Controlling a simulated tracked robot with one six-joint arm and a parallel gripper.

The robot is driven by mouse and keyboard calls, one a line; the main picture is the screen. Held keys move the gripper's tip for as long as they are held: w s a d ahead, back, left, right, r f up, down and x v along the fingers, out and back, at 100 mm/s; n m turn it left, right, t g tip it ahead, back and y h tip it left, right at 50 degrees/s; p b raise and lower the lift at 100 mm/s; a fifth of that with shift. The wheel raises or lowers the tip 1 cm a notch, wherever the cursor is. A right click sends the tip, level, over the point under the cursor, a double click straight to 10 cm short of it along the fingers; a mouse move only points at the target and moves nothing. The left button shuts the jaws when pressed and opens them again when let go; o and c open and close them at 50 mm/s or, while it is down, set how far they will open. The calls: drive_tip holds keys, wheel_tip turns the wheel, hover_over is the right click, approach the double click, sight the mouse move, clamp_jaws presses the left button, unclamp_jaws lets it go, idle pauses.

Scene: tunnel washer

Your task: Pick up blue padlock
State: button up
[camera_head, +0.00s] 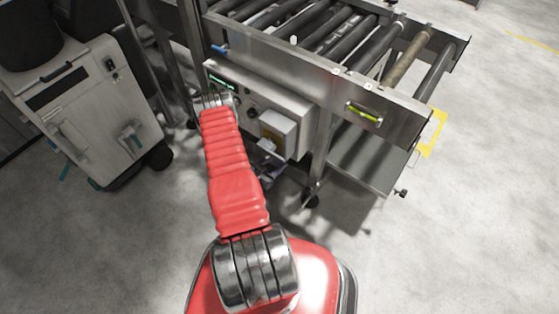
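I cannot make out a blue padlock for certain. A small bright blue item (219,48) shows at the left end of the roller conveyor frame, above the control box; it is too small to identify. My red arm reaches up from the bottom centre toward the control box (297,125) and ends from this view in a metal joint at the box's left side. My gripper cannot be made out; the arm hides what lies behind it. Small grey and bluish parts (267,146) show below the box, too unclear to name.
The roller conveyor (400,103) fills the top, with a lower metal shelf (365,160) and a leg on a caster. A light grey wheeled cabinet (85,115) stands at left. Open concrete floor is at lower left and right.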

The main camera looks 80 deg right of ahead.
drive_tip(key=c, duration=0.9)
drive_tip(key=shift+r, duration=0.15)
drive_tip(key=shift+r, duration=0.45)
drive_tip(key=shift+w+a+r, duration=0.1)
drive_tip(key=shift+a+r, duration=0.05)
drive_tip(key=shift+r, duration=0.05)
drive_tip(key=w+a, duration=0.3)
drive_tip(key=a, duration=0.5)
drive_tip(key=w+a, duration=0.4)
drive_tip(key=a, duration=0.4)
drive_tip(key=shift+a, duration=0.15)
